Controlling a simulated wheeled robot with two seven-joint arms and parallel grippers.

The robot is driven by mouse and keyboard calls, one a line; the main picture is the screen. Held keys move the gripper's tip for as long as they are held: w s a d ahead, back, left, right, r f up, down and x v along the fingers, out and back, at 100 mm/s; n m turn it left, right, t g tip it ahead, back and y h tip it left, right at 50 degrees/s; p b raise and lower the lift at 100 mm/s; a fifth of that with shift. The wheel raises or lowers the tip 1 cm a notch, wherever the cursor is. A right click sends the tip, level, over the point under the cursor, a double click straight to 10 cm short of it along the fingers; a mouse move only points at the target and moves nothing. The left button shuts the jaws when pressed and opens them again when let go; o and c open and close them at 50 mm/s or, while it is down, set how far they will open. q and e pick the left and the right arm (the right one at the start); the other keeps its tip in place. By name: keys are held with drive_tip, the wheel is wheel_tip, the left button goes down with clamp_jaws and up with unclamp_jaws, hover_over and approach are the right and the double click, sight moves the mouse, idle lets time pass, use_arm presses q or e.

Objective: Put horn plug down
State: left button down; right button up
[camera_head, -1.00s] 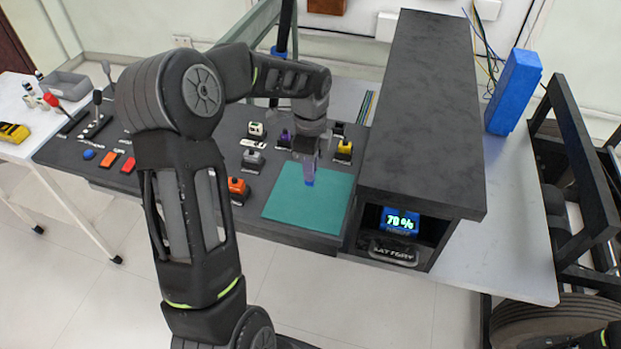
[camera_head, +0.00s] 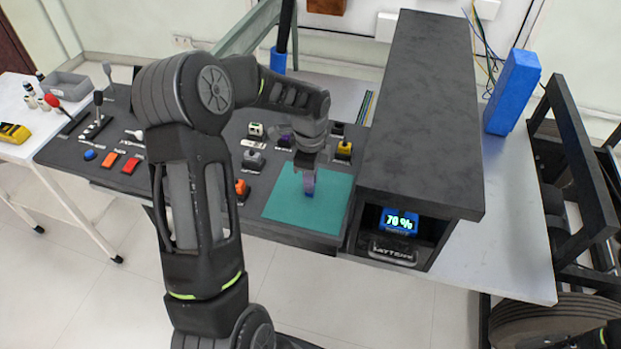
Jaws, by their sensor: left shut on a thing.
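My left gripper (camera_head: 306,163) points down over the green mat (camera_head: 330,206) on the dark panel. It is shut on a small purple-blue piece, the horn plug (camera_head: 309,184), which shows below the fingers. The plug is at the mat's middle; I cannot tell whether it touches the mat. The fingers hide its upper part. My right gripper is out of view.
Yellow (camera_head: 344,148), grey (camera_head: 253,159) and orange (camera_head: 241,188) plugs stand around the mat. A dark housing (camera_head: 425,120) with a battery display (camera_head: 399,221) rises close on the right. Most of the mat is bare.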

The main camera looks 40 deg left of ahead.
use_arm(q)
drive_tip(key=c, duration=1.3)
unclamp_jaws()
drive_tip(key=shift+f, duration=0.1)
drive_tip(key=shift+c, duration=0.2)
wheel_tip(320, 180, up, 12)
drive_tip(key=b, duration=0.1)
